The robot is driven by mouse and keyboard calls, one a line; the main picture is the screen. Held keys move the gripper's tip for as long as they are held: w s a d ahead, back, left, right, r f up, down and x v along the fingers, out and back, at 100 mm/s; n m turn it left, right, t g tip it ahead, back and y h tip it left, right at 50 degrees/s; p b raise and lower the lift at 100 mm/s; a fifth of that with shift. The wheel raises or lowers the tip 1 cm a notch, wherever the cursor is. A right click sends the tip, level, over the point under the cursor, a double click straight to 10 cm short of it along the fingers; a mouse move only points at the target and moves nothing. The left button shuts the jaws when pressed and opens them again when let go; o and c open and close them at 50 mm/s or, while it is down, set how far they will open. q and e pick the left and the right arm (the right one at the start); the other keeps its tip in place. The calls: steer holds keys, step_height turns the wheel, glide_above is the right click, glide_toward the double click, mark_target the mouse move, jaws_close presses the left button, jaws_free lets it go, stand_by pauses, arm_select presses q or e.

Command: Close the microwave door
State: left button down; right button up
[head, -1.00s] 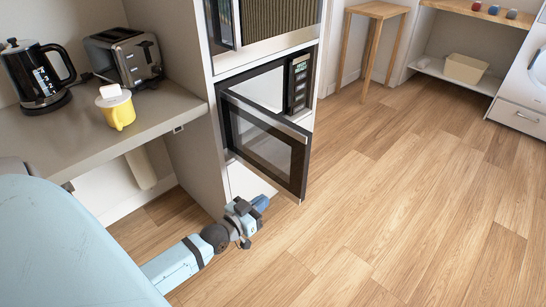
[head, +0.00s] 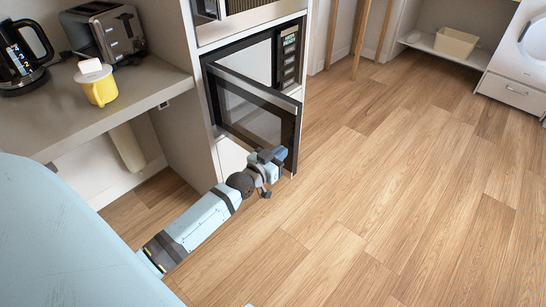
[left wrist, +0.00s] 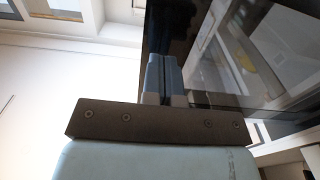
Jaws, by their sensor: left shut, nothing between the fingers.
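The microwave (head: 289,58) is built into a tall cabinet, its control panel on the right. Its dark-framed glass door (head: 250,112) is hinged on the left and stands open, swung out over the floor. My left gripper (head: 275,155) is at the lower outer corner of the door, in front of it in the head view. In the left wrist view, the shut, empty fingers (left wrist: 164,78) point at the dark door panel (left wrist: 205,40), over its left edge area. I cannot tell whether they touch it. My right gripper is not in view.
The counter (head: 110,112) at left holds a kettle (head: 22,58), a toaster (head: 105,35) and a yellow cup (head: 100,88). A wooden stool (head: 360,35), a low shelf with a bin (head: 456,42) and a white appliance (head: 515,75) stand at the back. The wood floor is clear.

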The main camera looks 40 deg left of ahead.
arm_select(q)
steer(key=shift+w, duration=0.55)
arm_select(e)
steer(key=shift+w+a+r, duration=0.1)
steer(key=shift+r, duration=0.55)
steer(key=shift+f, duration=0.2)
arm_select(q)
steer(key=shift+w, duration=0.15)
